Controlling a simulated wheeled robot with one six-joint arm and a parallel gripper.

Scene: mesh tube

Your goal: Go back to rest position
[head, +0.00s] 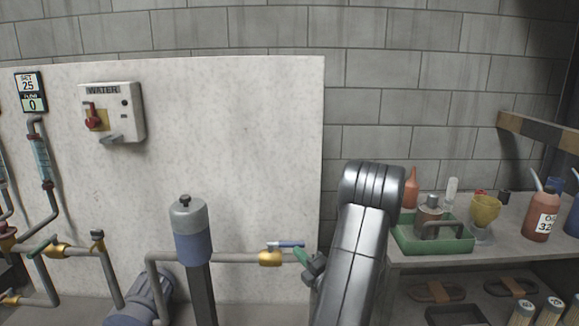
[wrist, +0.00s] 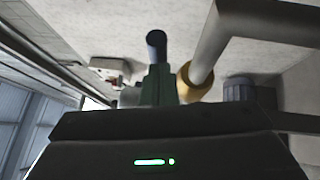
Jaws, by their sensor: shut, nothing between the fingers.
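My gripper (head: 302,257) is low in the middle of the head view, at the end of my grey arm. Its green fingers are together with nothing between them. They are close to the right end of a blue valve handle (head: 285,244) on a brass valve (head: 270,258). In the wrist view the dark green fingers (wrist: 157,86) point away from the camera. The blue handle (wrist: 156,42) shows just beyond them, and the brass valve (wrist: 190,84) is just right of them. I cannot tell whether the fingers touch the handle.
A grey pipe (head: 225,257) runs left from the valve behind a blue-grey cylinder (head: 192,235). A water switch box (head: 112,112) hangs on the pale panel (head: 240,130). At right, a bench (head: 400,257) carries a green tray (head: 430,246) and bottles. More pipes stand at left.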

